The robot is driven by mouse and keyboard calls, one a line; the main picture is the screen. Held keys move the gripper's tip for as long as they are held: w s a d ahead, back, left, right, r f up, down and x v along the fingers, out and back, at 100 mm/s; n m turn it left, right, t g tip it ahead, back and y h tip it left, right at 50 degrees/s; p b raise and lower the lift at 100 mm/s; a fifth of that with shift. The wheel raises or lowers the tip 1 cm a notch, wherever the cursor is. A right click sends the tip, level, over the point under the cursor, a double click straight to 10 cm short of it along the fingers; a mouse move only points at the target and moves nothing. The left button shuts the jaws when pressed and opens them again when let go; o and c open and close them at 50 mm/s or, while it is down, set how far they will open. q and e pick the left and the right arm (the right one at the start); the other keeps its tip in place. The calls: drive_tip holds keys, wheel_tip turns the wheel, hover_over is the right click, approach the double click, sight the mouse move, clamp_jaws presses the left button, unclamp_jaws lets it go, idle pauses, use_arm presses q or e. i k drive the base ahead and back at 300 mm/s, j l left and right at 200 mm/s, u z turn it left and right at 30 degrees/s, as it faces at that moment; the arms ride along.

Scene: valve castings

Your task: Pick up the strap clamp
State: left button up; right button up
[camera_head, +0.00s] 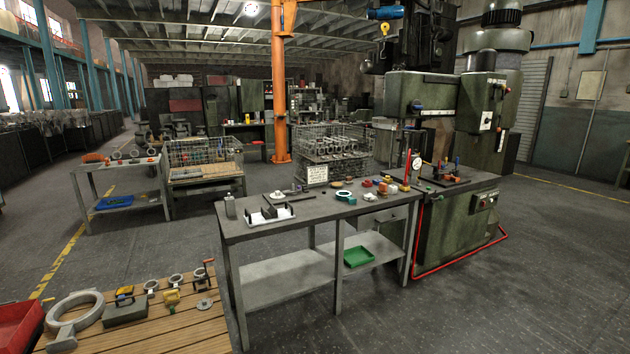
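I cannot pick out the strap clamp with certainty at this size. Small metal parts lie on the grey workbench (240,231) in the middle, among them a dark flat part (278,195) near its back left. Dark fixture pieces with red and blue tops (452,174) sit on the table of the green machine (458,231) at the right. A small upright part with a red handle (205,270) stands on the slatted wooden table at the lower left. Neither of my grippers shows in this view.
A white tray (284,218) and a teal ring (343,195) are on the workbench; a green tray (358,257) is on its lower shelf. The wooden table (185,335) holds a large grey ring (76,310). A red floor-level rail (462,263) edges the machine. Floor at right is clear.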

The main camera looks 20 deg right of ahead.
sight(298, 190)
drive_tip(key=i+l, duration=0.5)
drive_tip(key=i, duration=0.15)
drive_tip(key=i+l+z, duration=0.1)
drive_tip(key=i+l, duration=0.4)
drive_tip(key=i, duration=0.15)
